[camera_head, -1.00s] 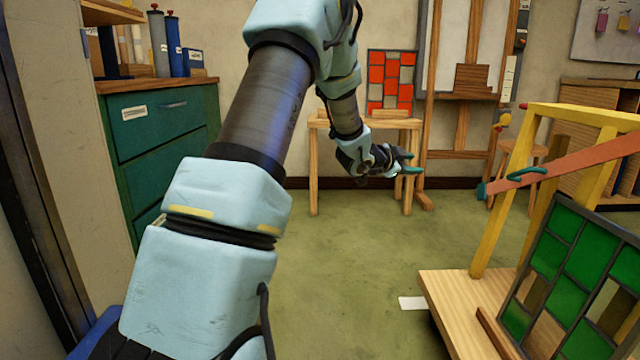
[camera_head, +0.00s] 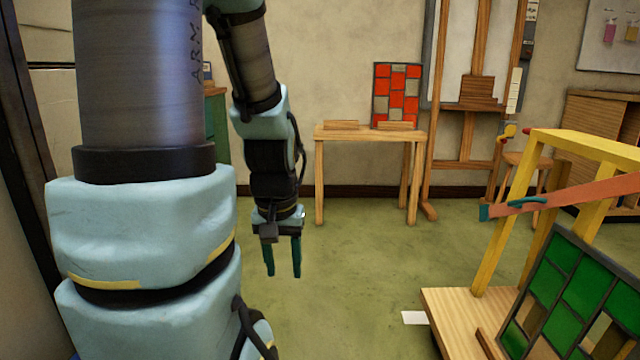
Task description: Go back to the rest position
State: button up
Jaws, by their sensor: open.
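My gripper (camera_head: 284,272) hangs from my arm left of the picture's middle, with its two teal fingers pointing down above the green floor. The fingers are apart and nothing shows between them. It is clear of the furniture in the picture. The red leaded panel (camera_head: 397,94) stands upright on the small wooden table (camera_head: 330,134) at the back wall. The green leaded panel (camera_head: 568,290) leans tilted on the wooden platform (camera_head: 449,310) at the right front.
A yellow frame (camera_head: 497,230) with a salmon-coloured bar (camera_head: 590,192) rises from the platform. A wooden easel (camera_head: 432,165) and a stool (camera_head: 518,160) stand at the back. A white sheet (camera_head: 414,317) lies by the platform. The middle floor (camera_head: 360,260) is clear.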

notch_tip(320, 180, up, 34)
jog(key=p, duration=3.1)
jog(key=shift+f+p, duration=0.2)
jog(key=shift+p, duration=0.15)
jog(key=shift+w, duration=0.1)
